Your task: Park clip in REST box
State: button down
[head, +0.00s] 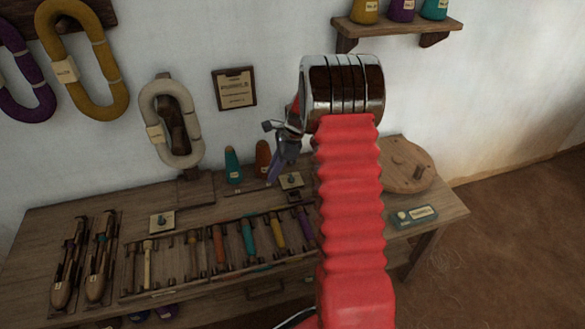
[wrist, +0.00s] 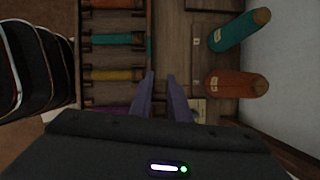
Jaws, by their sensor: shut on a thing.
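My gripper (head: 276,165) hangs in front of the wall above the bench's back part, left of my red arm. In the wrist view its two purplish fingers (wrist: 161,88) point at the bench with a narrow gap between them. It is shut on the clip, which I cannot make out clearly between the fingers. A low grey-green box (head: 402,221) with a pale label lies at the bench's right front. Its lettering is too small to read, so I cannot tell whether it is the REST box.
A rack (head: 135,292) of coloured bobbins runs along the bench. Two wooden shuttles (head: 64,292) lie at left. Teal (head: 233,166) and orange (head: 262,158) cones stand at the back. A round wooden disc (head: 404,170) lies at right. Yarn hanks (head: 172,92) hang on the wall.

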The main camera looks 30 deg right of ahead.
jog(key=s+a+r+n+g+h, duration=0.1)
jog(key=a+r+n+g+h, duration=0.1)
jog(key=a+n, duration=0.7)
jog(key=s+a+r+n+g+h, duration=0.2)
jog(key=a+r+n+g, duration=0.2)
jog(key=a+n, duration=0.6)
jog(key=r+n, duration=0.1)
jog(key=n, duration=0.2)
jog(key=shift+a+r+n, duration=0.3)
jog(key=shift+n, duration=0.1)
